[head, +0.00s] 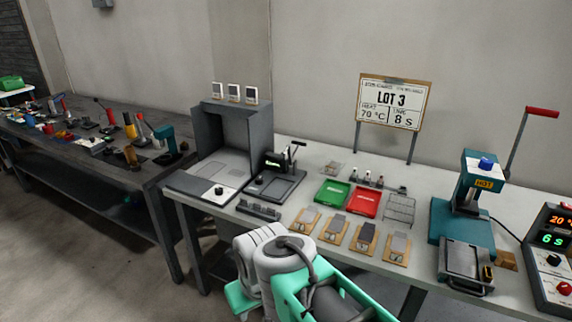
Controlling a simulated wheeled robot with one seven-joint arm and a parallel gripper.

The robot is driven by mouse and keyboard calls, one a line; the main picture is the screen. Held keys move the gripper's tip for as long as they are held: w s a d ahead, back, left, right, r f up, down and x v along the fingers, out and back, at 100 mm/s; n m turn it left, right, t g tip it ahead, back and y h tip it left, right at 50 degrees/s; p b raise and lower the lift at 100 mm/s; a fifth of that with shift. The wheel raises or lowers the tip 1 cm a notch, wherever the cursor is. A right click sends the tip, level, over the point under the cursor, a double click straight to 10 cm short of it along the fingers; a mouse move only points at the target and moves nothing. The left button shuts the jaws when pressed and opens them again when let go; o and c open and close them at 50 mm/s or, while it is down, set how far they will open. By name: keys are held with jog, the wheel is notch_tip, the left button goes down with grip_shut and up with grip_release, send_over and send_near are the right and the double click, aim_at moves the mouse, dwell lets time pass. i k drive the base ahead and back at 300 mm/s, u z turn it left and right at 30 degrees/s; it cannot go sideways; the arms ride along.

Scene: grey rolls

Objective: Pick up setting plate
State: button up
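No piece is plainly marked as the setting plate. Several small tan boards with dark or grey flat pieces on them lie in a row along the front of the bench; one is the board (365,238) right of the middle, with a dark flat piece (367,231) on it. I cannot tell which piece is the setting plate. A metal plate-like tray (463,259) sits at the foot of the teal press (456,217). Part of my white and teal arm shows at the bottom, in front of the bench. My gripper is outside the view.
A grey booth (235,138) stands left. A control box (553,258) stands right. A LOT 3 sign (393,102) rises behind. A cluttered second bench (100,168) stands far left.

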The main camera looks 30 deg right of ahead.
aim_at(331, 168)
jog(key=u, duration=0.25)
jog(key=i, duration=0.95)
jog(key=z, duration=0.9)
jog(key=i, duration=0.8)
jog(key=z, duration=0.8)
